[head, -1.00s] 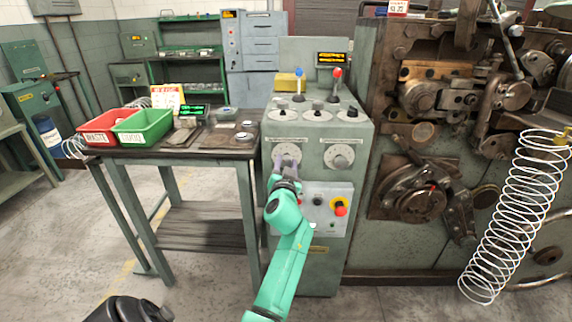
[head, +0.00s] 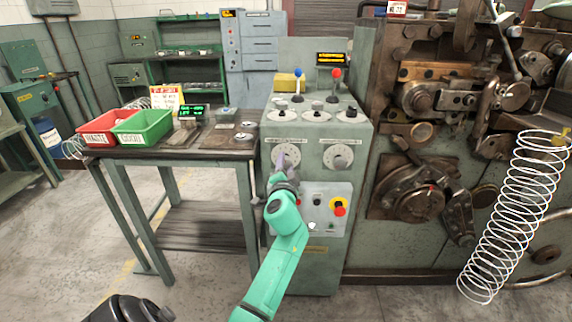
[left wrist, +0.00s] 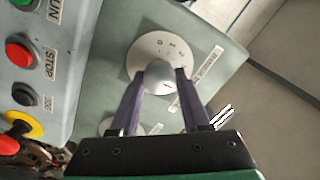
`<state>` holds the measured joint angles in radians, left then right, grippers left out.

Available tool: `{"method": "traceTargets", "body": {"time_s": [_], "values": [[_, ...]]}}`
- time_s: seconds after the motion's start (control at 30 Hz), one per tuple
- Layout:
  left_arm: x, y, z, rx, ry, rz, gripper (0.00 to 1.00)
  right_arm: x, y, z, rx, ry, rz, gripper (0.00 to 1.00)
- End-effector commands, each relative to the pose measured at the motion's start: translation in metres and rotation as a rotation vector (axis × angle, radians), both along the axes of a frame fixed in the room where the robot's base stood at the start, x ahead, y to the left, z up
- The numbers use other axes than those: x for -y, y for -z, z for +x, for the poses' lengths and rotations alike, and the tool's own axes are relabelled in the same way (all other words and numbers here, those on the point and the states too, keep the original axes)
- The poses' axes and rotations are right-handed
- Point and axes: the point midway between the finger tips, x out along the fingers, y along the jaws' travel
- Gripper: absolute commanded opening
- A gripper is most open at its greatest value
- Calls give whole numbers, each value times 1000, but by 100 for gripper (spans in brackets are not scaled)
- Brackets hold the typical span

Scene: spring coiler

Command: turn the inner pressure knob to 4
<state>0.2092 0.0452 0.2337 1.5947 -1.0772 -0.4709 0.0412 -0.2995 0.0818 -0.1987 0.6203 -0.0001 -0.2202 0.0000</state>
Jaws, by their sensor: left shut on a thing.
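Two round white dials with knobs sit side by side on the green control cabinet's sloping front, the left dial (head: 291,145) and the right dial (head: 338,157). My left gripper (head: 282,164) is at the left dial. In the left wrist view, its two purple fingers (left wrist: 160,88) are shut on the grey knob (left wrist: 157,76), one on each side. The knob has a small red mark. Part of the dial's white scale (left wrist: 147,50) shows, but its figures and label are too small to read surely. My right gripper is not in view.
Below the dials is a button panel (head: 322,226) with a yellow and red stop knob (head: 340,208). Two levers stand on the cabinet top. A table (head: 205,153) with red and green bins is at left; the coiler (head: 395,245) is at right.

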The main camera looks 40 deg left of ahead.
Motion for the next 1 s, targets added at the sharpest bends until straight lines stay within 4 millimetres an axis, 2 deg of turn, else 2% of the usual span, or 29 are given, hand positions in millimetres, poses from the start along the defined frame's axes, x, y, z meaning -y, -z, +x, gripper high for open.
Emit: {"method": "traceTargets", "body": {"time_s": [0.33,0.37,0.4,0.43,0.8,0.87,1.0], "values": [[-2,-1,-1,0,-5,3,0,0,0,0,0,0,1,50],[-2,-1,-1,0,-5,3,54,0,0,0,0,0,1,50],[-2,-1,-1,0,-5,3,69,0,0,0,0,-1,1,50],[-2,-1,-1,1,-4,3,76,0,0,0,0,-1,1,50],[2,0,-3,-1,-1,2,76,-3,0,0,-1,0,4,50],[6,0,-9,-1,-1,3,76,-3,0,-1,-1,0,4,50],[24,2,-33,-1,0,-1,76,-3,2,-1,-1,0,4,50]]}}
